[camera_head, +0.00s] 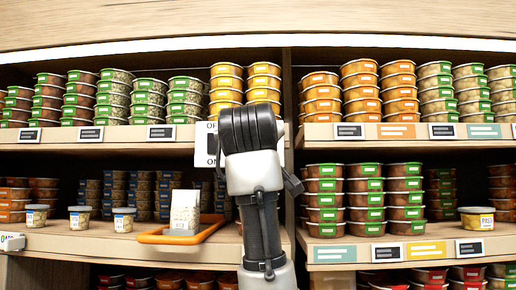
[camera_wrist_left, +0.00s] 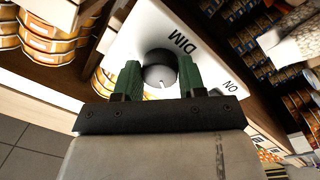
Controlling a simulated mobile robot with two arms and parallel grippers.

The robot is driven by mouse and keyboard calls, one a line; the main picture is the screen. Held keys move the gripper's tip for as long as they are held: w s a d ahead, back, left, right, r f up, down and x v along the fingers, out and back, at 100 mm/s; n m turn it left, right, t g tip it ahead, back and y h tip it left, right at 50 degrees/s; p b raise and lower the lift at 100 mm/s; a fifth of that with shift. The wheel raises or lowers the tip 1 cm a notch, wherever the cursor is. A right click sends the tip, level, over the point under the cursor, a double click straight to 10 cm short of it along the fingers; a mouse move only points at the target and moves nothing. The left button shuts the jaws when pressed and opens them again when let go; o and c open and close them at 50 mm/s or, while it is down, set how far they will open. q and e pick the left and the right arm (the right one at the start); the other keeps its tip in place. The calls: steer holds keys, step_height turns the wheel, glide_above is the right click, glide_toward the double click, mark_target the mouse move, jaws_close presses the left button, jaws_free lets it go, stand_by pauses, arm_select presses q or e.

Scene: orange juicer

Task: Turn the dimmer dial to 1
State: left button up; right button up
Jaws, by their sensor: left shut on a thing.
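The dimmer dial (camera_wrist_left: 160,68) is a round grey knob with a small pale mark on its rim, on a white panel (camera_wrist_left: 140,30) lettered "DIM" and "ON" in the left wrist view. My left gripper (camera_wrist_left: 160,78) has its two green fingers on either side of the dial, shut on it. In the head view the white panel (camera_head: 203,158) shows at the shelf's middle upright, mostly hidden behind my left arm. The dial is hidden there, and no numbers around it are readable. My right gripper is not in view.
Shelves of stacked food tubs (camera_head: 375,90) surround the panel. An orange tray (camera_head: 155,238) with a white carton (camera_head: 185,211) sits on the left lower shelf, close to my arm. Small tubs (camera_head: 79,217) stand left of it.

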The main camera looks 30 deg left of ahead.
arm_select(q)
steer(key=shift+n, duration=0.5)
steer(key=o, duration=0.9)
steer(key=b+v, duration=0.5)
steer(key=v, duration=0.6)
steer(key=shift+w+f, duration=0.1)
